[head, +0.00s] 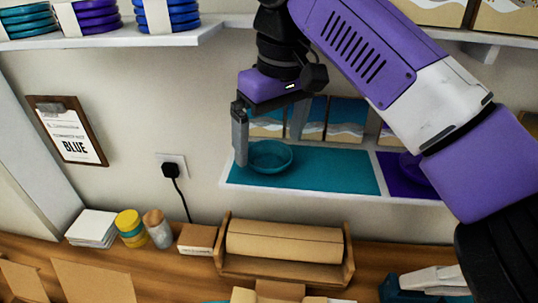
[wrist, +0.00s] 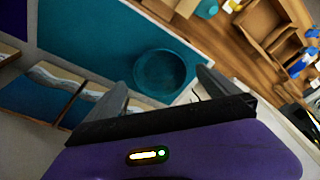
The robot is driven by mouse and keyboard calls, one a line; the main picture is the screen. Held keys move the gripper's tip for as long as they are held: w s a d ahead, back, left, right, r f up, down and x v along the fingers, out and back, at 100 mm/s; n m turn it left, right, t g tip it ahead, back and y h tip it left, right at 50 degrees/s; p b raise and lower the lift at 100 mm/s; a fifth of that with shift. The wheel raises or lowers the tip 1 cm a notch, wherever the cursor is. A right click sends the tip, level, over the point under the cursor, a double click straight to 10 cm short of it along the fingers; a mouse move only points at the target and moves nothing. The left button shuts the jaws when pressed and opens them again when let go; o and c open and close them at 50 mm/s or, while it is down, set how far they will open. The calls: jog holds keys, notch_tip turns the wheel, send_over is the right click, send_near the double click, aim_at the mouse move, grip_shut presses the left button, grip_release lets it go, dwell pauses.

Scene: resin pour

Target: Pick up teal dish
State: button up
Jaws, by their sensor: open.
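The teal dish (head: 270,156) is a shallow round bowl on the teal mat (head: 330,172), near the left end of a white wall shelf. It also shows in the wrist view (wrist: 160,72), just ahead of the fingers. My gripper (head: 268,142) is open and empty, with its fingers pointing down. One finger hangs at the dish's left side in the head view, and the other is behind it to the right. In the wrist view the dish lies between and beyond the fingertips (wrist: 160,82). I cannot tell whether any finger touches the dish.
Teal and tan picture panels (head: 346,118) stand along the shelf's back. A purple mat (head: 392,170) with a purple dish (head: 412,168) lies to the right, partly behind my arm. An upper shelf (head: 110,38) holds stacked dishes. Below, a paper roll holder (head: 284,266) stands on the wooden bench.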

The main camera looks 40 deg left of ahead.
aim_at(269, 159)
jog(key=shift+a+f, duration=0.2)
jog(key=shift+f, duration=1.25)
jog(key=shift+c, duration=0.4)
jog(key=c, duration=1.3)
jog(key=shift+r, duration=0.15)
